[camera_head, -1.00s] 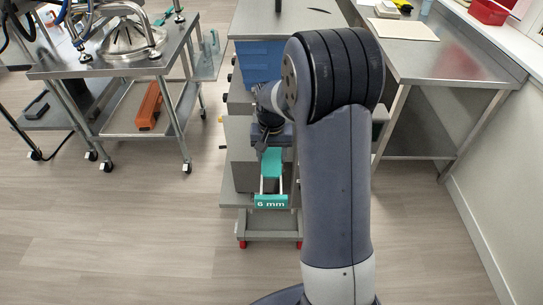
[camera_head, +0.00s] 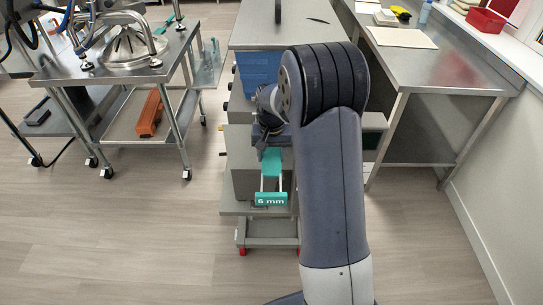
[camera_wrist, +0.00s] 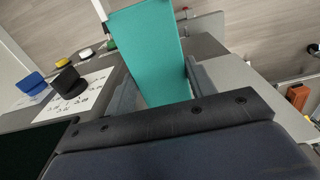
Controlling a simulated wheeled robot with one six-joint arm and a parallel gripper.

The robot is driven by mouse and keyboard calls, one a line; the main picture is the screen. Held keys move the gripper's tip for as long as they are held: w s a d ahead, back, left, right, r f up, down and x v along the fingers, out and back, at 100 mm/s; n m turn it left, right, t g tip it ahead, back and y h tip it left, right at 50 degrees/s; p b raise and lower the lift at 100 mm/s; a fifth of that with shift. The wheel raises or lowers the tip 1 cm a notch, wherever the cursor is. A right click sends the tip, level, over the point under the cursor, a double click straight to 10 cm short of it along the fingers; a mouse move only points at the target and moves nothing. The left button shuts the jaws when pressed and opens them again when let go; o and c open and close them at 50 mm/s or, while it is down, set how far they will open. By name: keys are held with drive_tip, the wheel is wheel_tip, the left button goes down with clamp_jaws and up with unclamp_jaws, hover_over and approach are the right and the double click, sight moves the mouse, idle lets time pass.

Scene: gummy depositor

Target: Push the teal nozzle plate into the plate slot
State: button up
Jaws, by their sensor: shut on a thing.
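The teal nozzle plate (camera_head: 271,163) is in front of the grey depositor (camera_head: 240,140), with its white-lettered "6 mm" label bar (camera_head: 271,199) at the near end on two pale rods. My gripper (camera_head: 268,148) is at the plate's far part in the head view, partly covered by my arm. In the wrist view my gripper (camera_wrist: 160,88) is shut on the teal plate (camera_wrist: 150,45), one grey finger on each side. The plate slot cannot be made out. I cannot tell whether the plate's far end is inside it.
A steel cart (camera_head: 120,75) with an orange object (camera_head: 150,113) on its lower shelf stands left. A steel table (camera_head: 440,70) stands right. A marked white sheet (camera_wrist: 68,97) with black and blue knobs shows in the wrist view. The floor in front is clear.

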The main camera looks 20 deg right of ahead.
sight(272, 150)
drive_tip(key=shift+w+d+p, duration=0.25)
drive_tip(key=shift+w, duration=0.5)
drive_tip(key=shift+w+d+p, duration=0.2)
drive_tip(key=shift+w, duration=0.5)
drive_tip(key=shift+w+d+r, duration=0.1)
drive_tip(key=shift+w, duration=0.1)
drive_tip(key=shift+s+f, duration=0.15)
drive_tip(key=shift+f, duration=0.15)
idle(0.6)
drive_tip(key=shift+w+r, duration=0.1)
drive_tip(key=shift+w, duration=0.1)
idle(0.4)
